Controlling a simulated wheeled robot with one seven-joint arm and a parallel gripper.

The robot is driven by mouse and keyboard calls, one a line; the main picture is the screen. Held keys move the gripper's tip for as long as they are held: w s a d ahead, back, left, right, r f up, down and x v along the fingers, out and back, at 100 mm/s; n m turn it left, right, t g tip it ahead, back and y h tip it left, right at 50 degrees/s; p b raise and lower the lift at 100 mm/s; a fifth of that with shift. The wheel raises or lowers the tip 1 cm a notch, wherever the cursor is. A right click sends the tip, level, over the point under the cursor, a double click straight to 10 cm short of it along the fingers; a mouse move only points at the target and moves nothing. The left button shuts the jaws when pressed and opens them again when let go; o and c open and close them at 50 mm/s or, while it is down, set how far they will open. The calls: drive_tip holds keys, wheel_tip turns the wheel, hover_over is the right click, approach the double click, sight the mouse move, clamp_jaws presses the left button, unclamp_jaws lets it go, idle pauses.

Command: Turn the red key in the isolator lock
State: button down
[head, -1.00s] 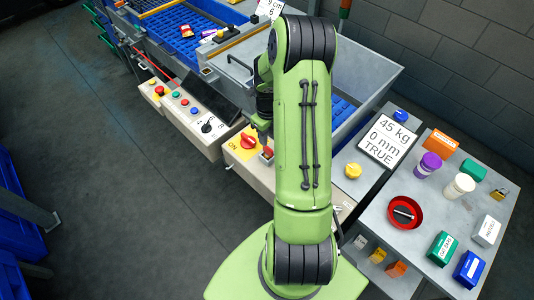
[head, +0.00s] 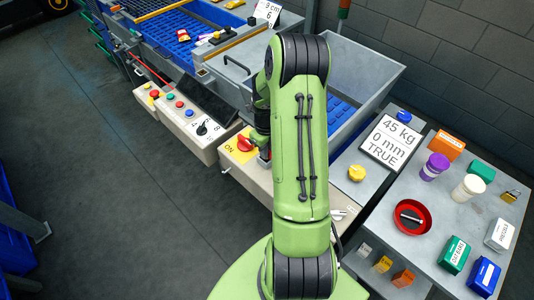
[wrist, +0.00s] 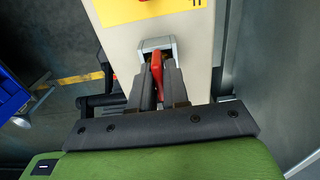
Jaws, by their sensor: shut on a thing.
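The red key (wrist: 157,72) shows in the wrist view, between the two dark fingers of my gripper (wrist: 158,90). My gripper is shut on it. The key's upper end sits at the grey metal lock housing (wrist: 155,43) on the cream panel box. The slot itself is hidden, so I cannot tell how far the key has turned. In the head view the yellow plate with the red rotary isolator switch (head: 244,143) is just left of my arm. My arm hides most of the key and lock there.
A control box (head: 192,118) with coloured buttons stands left of the panel. To the right are a yellow knob (head: 357,173), a display sign (head: 391,142) and a side table with a red bowl (head: 410,217), bottles and small boxes. Dark floor is open at left.

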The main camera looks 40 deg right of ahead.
drive_tip(key=m, duration=0.3)
drive_tip(key=shift+m+b, duration=0.35)
drive_tip(key=shift+m, duration=0.05)
drive_tip(key=m, duration=0.2)
drive_tip(key=shift+f+m+b, duration=0.15)
drive_tip(key=shift+m+b, duration=0.25)
drive_tip(key=shift+m, duration=0.4)
